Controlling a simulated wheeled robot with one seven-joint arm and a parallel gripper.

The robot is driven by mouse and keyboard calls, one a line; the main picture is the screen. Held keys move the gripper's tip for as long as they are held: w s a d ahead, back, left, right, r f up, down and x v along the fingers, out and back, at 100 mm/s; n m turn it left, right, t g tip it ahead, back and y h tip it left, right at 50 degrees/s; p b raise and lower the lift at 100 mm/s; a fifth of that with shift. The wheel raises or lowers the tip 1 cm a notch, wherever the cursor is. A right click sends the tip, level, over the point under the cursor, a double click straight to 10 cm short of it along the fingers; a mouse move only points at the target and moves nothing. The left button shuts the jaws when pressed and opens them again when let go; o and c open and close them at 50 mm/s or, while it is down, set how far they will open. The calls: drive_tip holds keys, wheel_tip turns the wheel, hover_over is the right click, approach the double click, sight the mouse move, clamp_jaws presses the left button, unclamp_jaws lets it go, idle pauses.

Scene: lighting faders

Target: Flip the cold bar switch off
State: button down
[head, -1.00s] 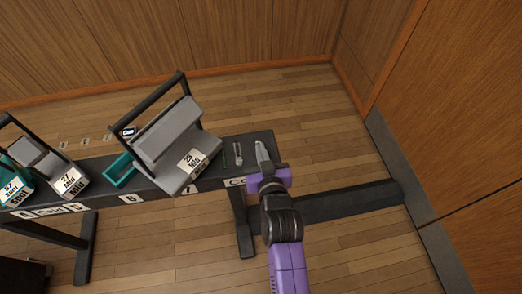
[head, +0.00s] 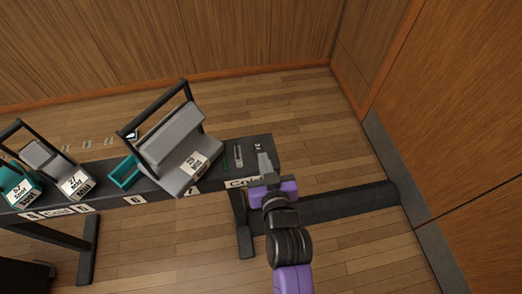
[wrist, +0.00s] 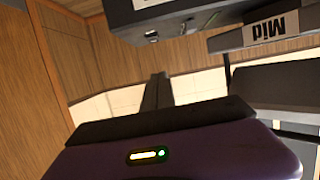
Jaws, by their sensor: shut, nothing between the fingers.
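Small fittings sit on top of this end: a narrow grey plate (head: 239,156) and a tiny pale piece (head: 257,147). I cannot tell which is the switch or how it is set. My gripper (head: 265,161) is shut and empty, its grey fingertips over the bar's right end beside these fittings. In the wrist view the bar's end (wrist: 170,15) shows at the top with a small fitting (wrist: 183,28); whether the fingers touch anything is unclear.
A teal frame (head: 125,172) and smaller lamps (head: 75,182) are further left. A bar foot (head: 340,203) extends right along the wooden floor.

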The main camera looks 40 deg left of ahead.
drive_tip(key=v, duration=0.2)
drive_tip(key=f+v, duration=0.1)
drive_tip(key=v, duration=0.2)
drive_tip(key=shift+s+d, duration=0.1)
drive_tip(key=shift+r, duration=0.1)
idle(0.4)
drive_tip(key=s+d+r+m+t+h, duration=0.1)
drive_tip(key=s+d+r+m+t, duration=0.15)
drive_tip(key=d, duration=0.55)
drive_tip(key=s+d+r+m+t+h, duration=0.1)
drive_tip(key=s+d+r+t, duration=0.15)
drive_tip(key=d, duration=0.45)
drive_tip(key=s+d+r+m+t+h, duration=0.1)
drive_tip(key=d+r+m+t, duration=0.15)
drive_tip(key=d, duration=0.55)
drive_tip(key=s+d+r+m+g+h, duration=0.1)
drive_tip(key=s+d+h, duration=0.6)
drive_tip(key=s+d, duration=0.9)
drive_tip(key=m+g, duration=0.1)
drive_tip(key=m, duration=0.1)
drive_tip(key=shift+s+r+m+h, duration=0.3)
drive_tip(key=shift+s+m+h, duration=0.1)
